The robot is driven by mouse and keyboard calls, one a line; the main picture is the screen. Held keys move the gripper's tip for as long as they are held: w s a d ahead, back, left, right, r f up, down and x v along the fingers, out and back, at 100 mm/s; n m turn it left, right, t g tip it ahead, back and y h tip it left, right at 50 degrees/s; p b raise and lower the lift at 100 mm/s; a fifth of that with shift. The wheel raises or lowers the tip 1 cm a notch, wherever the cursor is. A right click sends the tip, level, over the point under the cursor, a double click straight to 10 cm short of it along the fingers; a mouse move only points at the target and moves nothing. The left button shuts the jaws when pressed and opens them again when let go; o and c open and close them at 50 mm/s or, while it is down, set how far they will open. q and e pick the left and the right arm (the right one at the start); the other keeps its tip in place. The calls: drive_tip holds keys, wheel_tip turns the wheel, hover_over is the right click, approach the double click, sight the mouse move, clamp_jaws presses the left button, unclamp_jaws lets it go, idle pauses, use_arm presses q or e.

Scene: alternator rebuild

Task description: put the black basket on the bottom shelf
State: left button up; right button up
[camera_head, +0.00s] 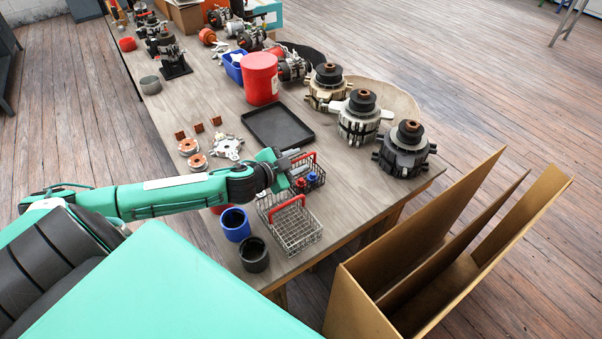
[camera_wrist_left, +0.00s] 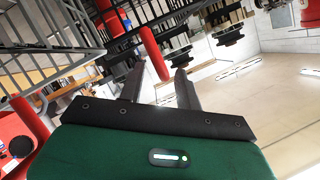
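Two wire baskets with red handles sit at the near right part of the workbench. The farther, darker basket (camera_head: 316,184) looks black and has small red and blue items at it. The nearer basket (camera_head: 297,234) is greyer and looks empty. My left gripper (camera_head: 300,158) is at the darker basket, beside its red handle. In the left wrist view the fingers of my left gripper (camera_wrist_left: 160,80) are apart, with a red handle bar (camera_wrist_left: 153,53) showing in the gap; I cannot tell whether they touch it. The brown shelf unit (camera_head: 362,305) stands on the floor at right. My right gripper is not visible.
A black tray (camera_head: 277,127), a red canister (camera_head: 260,78) and several alternator parts, such as the dark one (camera_head: 404,150), stand on the bench (camera_head: 205,105). A blue cup (camera_head: 235,224) and a black cup (camera_head: 254,255) stand left of the grey basket.

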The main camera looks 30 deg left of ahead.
use_arm(q)
drive_tip(key=x, duration=0.2)
drive_tip(key=shift+w, duration=0.3)
drive_tip(key=shift+w+f, duration=0.15)
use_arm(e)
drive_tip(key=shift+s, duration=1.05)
use_arm(q)
drive_tip(key=c, duration=0.6)
clamp_jaws()
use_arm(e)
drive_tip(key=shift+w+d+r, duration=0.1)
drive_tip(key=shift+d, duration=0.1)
